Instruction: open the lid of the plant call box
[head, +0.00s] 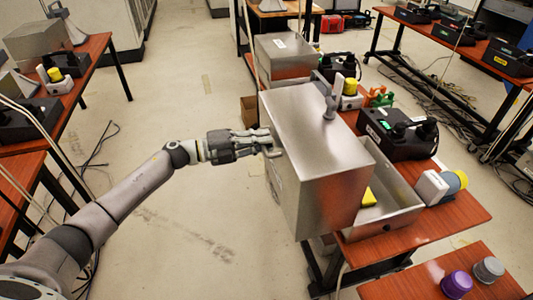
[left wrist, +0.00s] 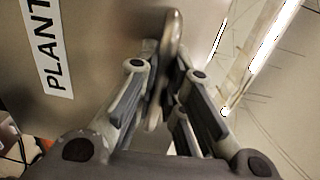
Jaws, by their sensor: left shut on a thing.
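The plant call box is a large brushed-metal box on a red-brown table. Its lid (head: 312,135) stands raised and tilted to the left, apart from the open base (head: 400,218) on its right side. Inside the base a yellow thing (head: 368,196) shows partly; the lid hides the rest. My left gripper (head: 268,146) is at the lid's left side. In the left wrist view, its fingers (left wrist: 160,95) are shut on a curved metal handle (left wrist: 172,45) beside the lid face with the "PLANT" label (left wrist: 47,45). My right gripper is not in view.
Another metal box (head: 284,58) stands behind. Purple (head: 457,284) and grey (head: 488,270) knobs sit on the front-right table. The floor left of the box is mostly clear.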

